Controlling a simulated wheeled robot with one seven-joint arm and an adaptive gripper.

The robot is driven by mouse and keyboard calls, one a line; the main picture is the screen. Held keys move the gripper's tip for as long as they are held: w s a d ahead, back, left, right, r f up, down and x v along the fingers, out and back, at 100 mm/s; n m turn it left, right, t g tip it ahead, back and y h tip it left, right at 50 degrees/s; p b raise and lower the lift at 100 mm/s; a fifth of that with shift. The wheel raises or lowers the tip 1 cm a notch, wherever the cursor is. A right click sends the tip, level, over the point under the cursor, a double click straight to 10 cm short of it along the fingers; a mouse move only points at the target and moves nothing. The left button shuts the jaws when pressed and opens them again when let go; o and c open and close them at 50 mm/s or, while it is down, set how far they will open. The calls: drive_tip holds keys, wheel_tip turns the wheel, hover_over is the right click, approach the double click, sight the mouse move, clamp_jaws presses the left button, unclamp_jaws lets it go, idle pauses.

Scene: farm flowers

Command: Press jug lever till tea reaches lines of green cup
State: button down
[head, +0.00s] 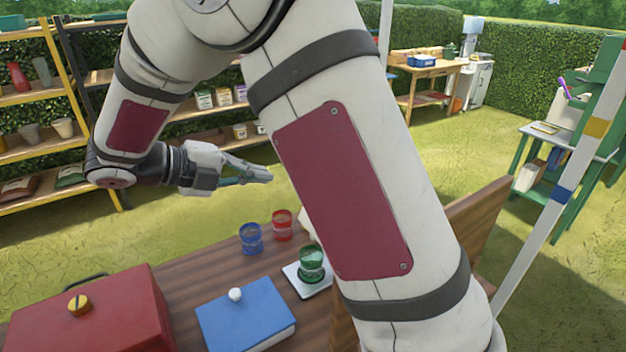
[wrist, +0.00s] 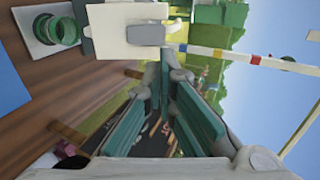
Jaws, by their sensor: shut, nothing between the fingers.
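The green cup (head: 312,264) stands on a white plate (head: 296,278) on the wooden table, partly beside my arm in the head view. In the wrist view the green cup (wrist: 66,31) is at upper left, next to a pale box-shaped body (wrist: 112,42) with a grey piece (wrist: 147,34), which looks like the jug and its lever. In the head view my arm hides most of the jug. My gripper (head: 266,175) is shut and empty, above the table's far side, apart from cup and jug. Its fingers (wrist: 168,70) also show in the wrist view. The tea level is too small to tell.
A blue cup (head: 251,239) and a red cup (head: 282,224) stand behind the plate. Shelves (head: 30,150) stand on the grass beyond.

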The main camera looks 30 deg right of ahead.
drive_tip(key=p+x, duration=0.2)
drive_tip(key=x, duration=1.2)
drive_tip(key=shift+p, duration=0.3)
drive_tip(key=shift+s+d+r+y+p, duration=0.2)
drive_tip(key=shift+d+y+p, duration=0.4)
drive_tip(key=shift+y+p, duration=0.2)
drive_tip(key=shift+d+y, duration=0.2)
drive_tip(key=shift+y, duration=0.1)
drive_tip(key=shift+w+d+f, duration=0.15)
drive_tip(key=shift+d+f, duration=0.05)
idle(3.3)
